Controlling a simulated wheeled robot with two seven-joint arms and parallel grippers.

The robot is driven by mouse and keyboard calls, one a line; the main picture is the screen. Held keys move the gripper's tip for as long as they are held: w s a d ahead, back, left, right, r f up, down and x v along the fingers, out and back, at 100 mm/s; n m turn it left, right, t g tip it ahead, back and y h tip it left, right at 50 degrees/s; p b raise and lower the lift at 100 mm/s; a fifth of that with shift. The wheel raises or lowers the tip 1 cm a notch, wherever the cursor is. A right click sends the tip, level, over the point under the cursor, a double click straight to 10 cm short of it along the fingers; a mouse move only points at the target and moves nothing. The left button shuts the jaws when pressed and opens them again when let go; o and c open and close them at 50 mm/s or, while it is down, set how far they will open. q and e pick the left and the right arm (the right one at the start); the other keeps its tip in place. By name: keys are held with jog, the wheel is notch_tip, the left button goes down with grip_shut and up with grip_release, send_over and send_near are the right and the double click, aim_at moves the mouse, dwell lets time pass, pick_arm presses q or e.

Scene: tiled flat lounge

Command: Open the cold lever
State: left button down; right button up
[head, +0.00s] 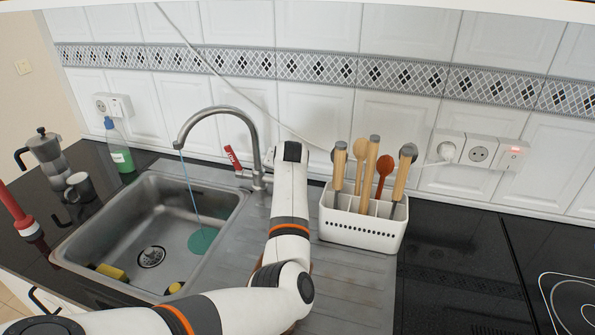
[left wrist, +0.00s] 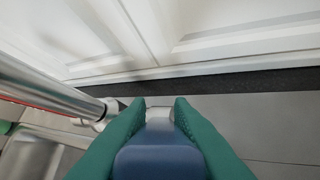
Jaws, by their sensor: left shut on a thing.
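The steel tap (head: 222,112) stands behind the sink, its spout arching over the basin. Its red lever (head: 233,158) sticks up on the left side, and a thin bluish stream (head: 190,188) runs from the spout into the basin. In the left wrist view, the green fingers of my left gripper (left wrist: 160,108) are shut on a blue lever (left wrist: 160,160), the cold lever. The tap column (left wrist: 50,90) shows left of the fingers. In the head view my left forearm and wrist hide the fingers and the blue lever. My right gripper is not in view.
The steel sink (head: 75,240) holds a teal round thing (head: 203,240) and a yellow sponge (head: 112,272). A white utensil holder (head: 360,228) stands close right of my wrist. A soap bottle (head: 119,150), moka pot (head: 47,155) and mug (head: 80,187) stand left. Black counter at right is clear.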

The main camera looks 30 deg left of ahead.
pick_arm(q)
jog(key=shift+s+d+f+t, duration=0.1)
jog(key=shift+s+f+t, duration=0.05)
jog(key=shift+s+t, duration=0.15)
jog(key=shift+s+f+t+y, duration=0.1)
jog(key=shift+s+t+y, duration=0.15)
jog(key=shift+t, duration=0.55)
jog(key=shift+s+n, duration=0.1)
jog(key=shift+n, duration=0.2)
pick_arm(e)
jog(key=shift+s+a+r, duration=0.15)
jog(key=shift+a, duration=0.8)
pick_arm(q)
jog(key=c, duration=1.3)
grip_release()
